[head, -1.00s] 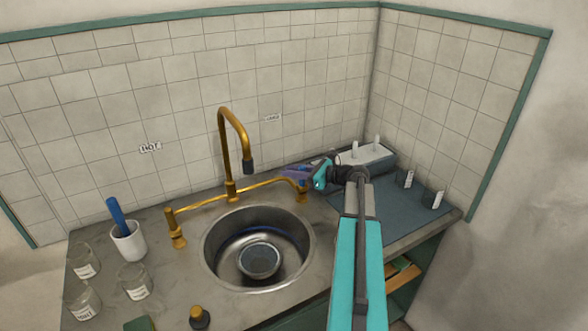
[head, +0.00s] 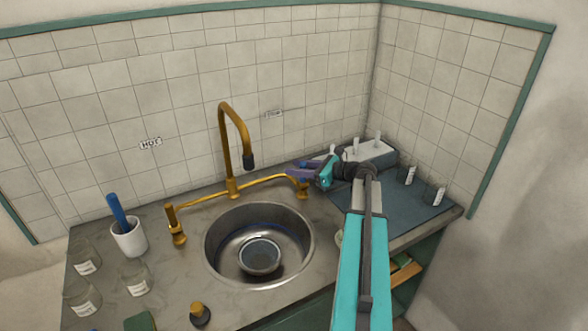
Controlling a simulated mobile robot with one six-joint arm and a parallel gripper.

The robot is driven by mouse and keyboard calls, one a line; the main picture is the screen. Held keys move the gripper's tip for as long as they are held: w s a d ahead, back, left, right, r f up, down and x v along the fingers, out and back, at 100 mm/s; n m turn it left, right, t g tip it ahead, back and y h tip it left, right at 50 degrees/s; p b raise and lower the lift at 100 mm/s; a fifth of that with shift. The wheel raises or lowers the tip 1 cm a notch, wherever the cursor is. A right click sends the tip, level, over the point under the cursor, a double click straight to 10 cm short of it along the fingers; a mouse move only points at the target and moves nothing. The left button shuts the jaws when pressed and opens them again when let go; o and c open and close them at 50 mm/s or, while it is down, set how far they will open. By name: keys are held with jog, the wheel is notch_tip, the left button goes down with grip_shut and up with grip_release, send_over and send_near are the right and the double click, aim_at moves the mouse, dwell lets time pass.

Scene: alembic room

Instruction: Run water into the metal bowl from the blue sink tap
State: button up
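The metal bowl (head: 260,271) sits upright in the bottom of the round steel sink (head: 217,262). The brass tap (head: 228,140) arches over the sink, its dark spout tip above the sink's back part. I see no stream of water from it. The left tap handle (head: 173,222) is brass, near the HOT label. The right tap valve (head: 302,192) is at the end of the brass pipe; its top is partly hidden by my gripper. My gripper (head: 300,171) is at that valve, its purplish fingers pointing left. I cannot tell whether they touch it or how far apart they are.
A white cup (head: 128,238) with a blue-handled tool and several labelled glass jars (head: 137,279) stand on the left counter. Tiled walls close the back and right.

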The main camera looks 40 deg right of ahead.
jog(key=b+v, duration=0.2)
jog(key=v, duration=1)
dwell(0.4)
